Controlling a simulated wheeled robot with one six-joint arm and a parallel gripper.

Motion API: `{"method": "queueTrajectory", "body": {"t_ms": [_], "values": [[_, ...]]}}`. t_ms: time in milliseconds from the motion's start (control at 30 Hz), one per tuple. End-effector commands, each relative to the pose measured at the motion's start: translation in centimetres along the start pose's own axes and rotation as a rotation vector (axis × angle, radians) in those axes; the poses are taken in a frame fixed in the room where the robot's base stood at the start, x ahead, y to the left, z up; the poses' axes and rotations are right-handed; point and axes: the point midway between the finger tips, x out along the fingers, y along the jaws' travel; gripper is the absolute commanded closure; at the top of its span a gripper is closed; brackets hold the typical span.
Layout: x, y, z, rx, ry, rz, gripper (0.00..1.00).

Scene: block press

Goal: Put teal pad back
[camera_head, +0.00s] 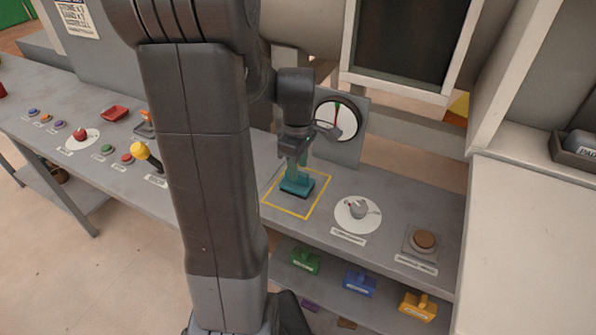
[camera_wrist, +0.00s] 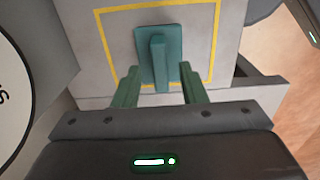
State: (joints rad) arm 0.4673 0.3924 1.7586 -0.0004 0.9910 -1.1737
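The teal pad (camera_head: 297,187) lies flat on the grey bench inside a yellow square outline (camera_head: 322,208). Its upright handle shows in the wrist view, where the pad (camera_wrist: 147,37) sits within the yellow lines. My gripper (camera_head: 297,164) is just above the pad, pointing down. In the wrist view, the two green fingers of my gripper (camera_wrist: 160,75) are spread apart, with a gap on either side of the handle. I cannot tell how far down the fingertips reach along the handle.
A lower shelf (camera_head: 365,318) holds a green pad (camera_head: 305,261), a blue pad (camera_head: 359,283) and a yellow pad (camera_head: 418,305). A round gauge (camera_head: 337,121) stands behind the square. A dial (camera_head: 357,209) and a brown button (camera_head: 425,240) are to the right; a yellow-knobbed lever (camera_head: 141,150) is left.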

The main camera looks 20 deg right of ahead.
Motion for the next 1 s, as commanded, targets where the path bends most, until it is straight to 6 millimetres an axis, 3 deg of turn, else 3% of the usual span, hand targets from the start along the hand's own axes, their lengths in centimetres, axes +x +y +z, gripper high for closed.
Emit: {"method": "queueTrajectory", "body": {"t_ms": [200, 400, 633, 1000], "values": [[-5.1, 0.1, 0.0, 0.0, 0.002, 0.006, 0.62], [-8.1, 0.0, 0.0, 0.0, 0.001, 0.002, 0.62], [-9.1, 0.0, 0.0, 0.0, 0.0, 0.0, 0.62], [-8.4, 0.0, 0.0, 0.0, -0.001, -0.002, 0.62]]}}
